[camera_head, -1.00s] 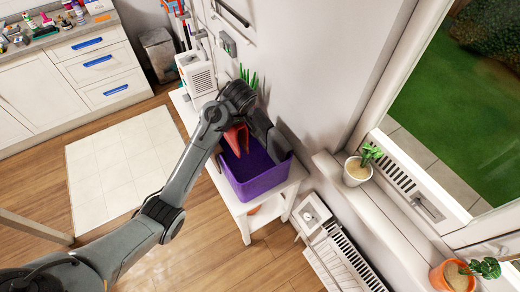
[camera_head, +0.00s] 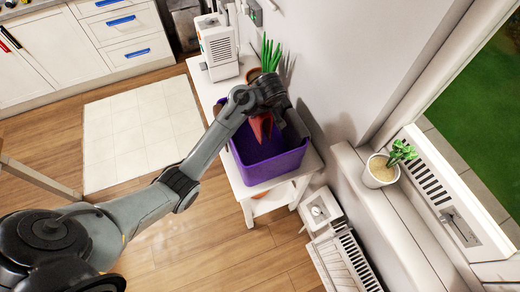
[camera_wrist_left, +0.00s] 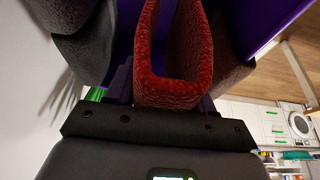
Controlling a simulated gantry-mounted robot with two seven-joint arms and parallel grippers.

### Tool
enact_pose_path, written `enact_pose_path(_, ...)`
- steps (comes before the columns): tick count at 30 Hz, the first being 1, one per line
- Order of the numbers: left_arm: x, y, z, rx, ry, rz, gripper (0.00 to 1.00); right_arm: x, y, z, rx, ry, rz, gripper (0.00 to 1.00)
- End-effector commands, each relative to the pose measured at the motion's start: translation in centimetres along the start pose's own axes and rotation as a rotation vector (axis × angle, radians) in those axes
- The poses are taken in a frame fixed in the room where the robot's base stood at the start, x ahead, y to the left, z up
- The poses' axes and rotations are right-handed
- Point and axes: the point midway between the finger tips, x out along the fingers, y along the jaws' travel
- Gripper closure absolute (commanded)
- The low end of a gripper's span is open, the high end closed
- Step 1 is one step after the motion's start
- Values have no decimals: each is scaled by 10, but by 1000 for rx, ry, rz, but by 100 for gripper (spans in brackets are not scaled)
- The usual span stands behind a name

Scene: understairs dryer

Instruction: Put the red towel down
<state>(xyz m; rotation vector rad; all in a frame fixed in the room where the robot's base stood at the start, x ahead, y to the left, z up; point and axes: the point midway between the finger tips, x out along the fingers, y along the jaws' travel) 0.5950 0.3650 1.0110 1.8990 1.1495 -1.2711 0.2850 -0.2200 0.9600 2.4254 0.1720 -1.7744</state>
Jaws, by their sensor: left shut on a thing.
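The red towel (camera_head: 261,127) hangs folded from my left gripper (camera_head: 266,112), over the purple bin (camera_head: 270,170). In the left wrist view the towel (camera_wrist_left: 172,92) sits between the dark fingers of my left gripper (camera_wrist_left: 150,60), with the purple bin wall (camera_wrist_left: 245,22) close around it. The gripper is shut on the towel. My arm and wrist hide part of the bin's inside, and I cannot tell whether the towel touches the bin's bottom. My right gripper is in neither view.
The bin stands on a white side table (camera_head: 312,162) against the wall. A white appliance (camera_head: 218,45) and a green plant (camera_head: 268,54) are behind it. A radiator (camera_head: 345,255) and a windowsill with a potted plant (camera_head: 380,172) are to the right. The floor at left is open.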

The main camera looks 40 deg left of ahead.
Motion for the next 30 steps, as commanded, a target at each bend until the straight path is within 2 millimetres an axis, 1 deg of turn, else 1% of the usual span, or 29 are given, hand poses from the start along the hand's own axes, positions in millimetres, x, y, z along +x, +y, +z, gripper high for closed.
enact_pose_path(1, 9, 0, 3, 0, 0, -1, 83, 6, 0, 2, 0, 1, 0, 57)
enact_pose_path(2, 12, 0, 4, 1, 1, -2, 83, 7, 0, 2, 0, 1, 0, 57)
enact_pose_path(12, 58, -1, 23, 2, 1, -3, 83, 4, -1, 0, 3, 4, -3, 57)
enact_pose_path(20, 76, 0, 31, 1, 2, -2, 83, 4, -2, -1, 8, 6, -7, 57)
enact_pose_path(24, 92, -1, 37, 2, 2, -2, 83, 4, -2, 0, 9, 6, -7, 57)
enact_pose_path(27, 100, 0, 41, 0, 2, -1, 83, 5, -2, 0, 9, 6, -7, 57)
enact_pose_path(30, 104, 0, 42, 0, 2, 0, 83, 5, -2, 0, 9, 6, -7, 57)
